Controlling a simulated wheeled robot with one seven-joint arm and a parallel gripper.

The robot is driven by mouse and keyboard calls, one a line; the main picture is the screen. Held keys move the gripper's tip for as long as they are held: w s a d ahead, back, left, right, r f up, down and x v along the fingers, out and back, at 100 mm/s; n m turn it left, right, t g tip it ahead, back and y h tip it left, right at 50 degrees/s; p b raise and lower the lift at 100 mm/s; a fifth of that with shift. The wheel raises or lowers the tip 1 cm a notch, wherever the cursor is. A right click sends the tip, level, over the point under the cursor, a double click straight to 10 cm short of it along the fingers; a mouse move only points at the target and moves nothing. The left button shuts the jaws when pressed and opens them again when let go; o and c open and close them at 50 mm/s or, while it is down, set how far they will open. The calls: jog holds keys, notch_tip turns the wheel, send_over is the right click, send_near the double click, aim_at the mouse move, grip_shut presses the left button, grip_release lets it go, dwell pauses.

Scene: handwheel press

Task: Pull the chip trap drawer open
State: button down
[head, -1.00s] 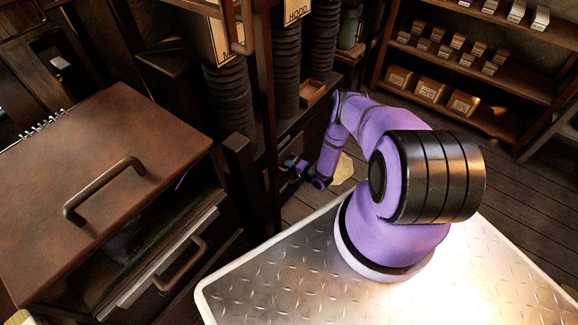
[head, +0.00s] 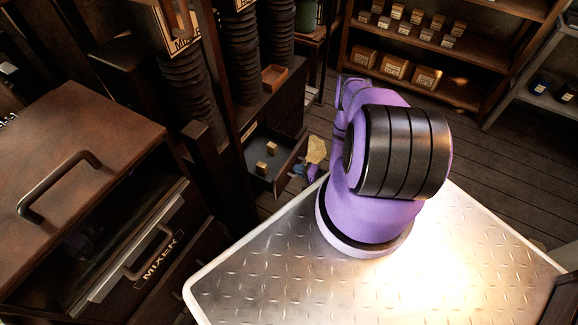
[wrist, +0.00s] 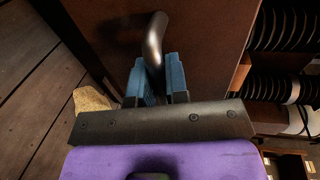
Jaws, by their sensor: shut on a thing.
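The chip trap drawer (head: 293,160) stands pulled out of the dark cabinet under the hoses in the head view. Two small wooden blocks (head: 266,158) lie inside it. In the wrist view, the blue fingers of my gripper (wrist: 160,80) are shut on the dark curved handle (wrist: 154,42) of a brown wooden front (wrist: 205,35). In the head view, my gripper (head: 300,169) is small at the outer side of the drawer, mostly hidden by the drawer front and my arm.
Ribbed black hoses (head: 187,95) hang above the open drawer. Shelves with boxes (head: 395,67) stand behind. A yellowish lump (head: 316,150) lies on the plank floor beside the drawer.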

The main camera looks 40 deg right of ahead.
jog(key=shift+v, duration=0.9)
jog(key=shift+f, duration=0.25)
jog(key=c, duration=1.1)
grip_release()
jog(key=v, duration=1)
jog(key=shift+s+d+r, duration=0.1)
jog(key=shift+s, duration=0.3)
